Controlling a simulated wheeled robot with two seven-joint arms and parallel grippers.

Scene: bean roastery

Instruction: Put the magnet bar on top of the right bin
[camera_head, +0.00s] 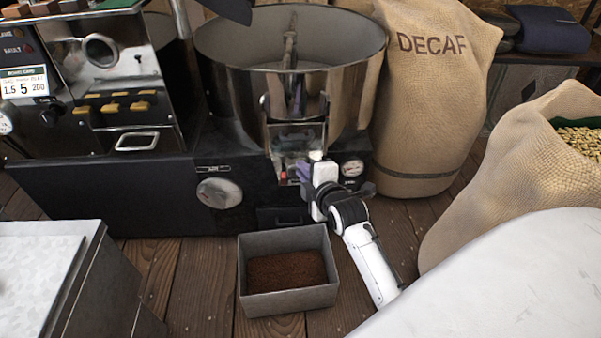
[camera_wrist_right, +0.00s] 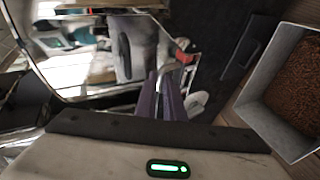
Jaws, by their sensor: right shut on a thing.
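My right gripper (camera_head: 301,174) is at the front of the steel drum machine, below its chute. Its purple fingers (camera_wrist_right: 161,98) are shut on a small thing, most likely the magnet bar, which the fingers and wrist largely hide. A small red part (camera_wrist_right: 183,57) shows just past the fingertips in the right wrist view. A grey open bin (camera_head: 290,298) with dark brown grounds stands on the floor, below and in front of the gripper; it also shows at the right of the wrist view (camera_wrist_right: 274,127). I cannot see a second bin. My left gripper is not in view.
The round steel drum (camera_head: 230,50) and black machine base (camera_head: 110,190) stand behind the gripper. A DECAF sack (camera_head: 430,100) and an open bean sack (camera_head: 490,190) stand at right. A metal-topped box (camera_head: 35,275) is at left. Plank floor (camera_head: 190,280) lies bare beside the bin.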

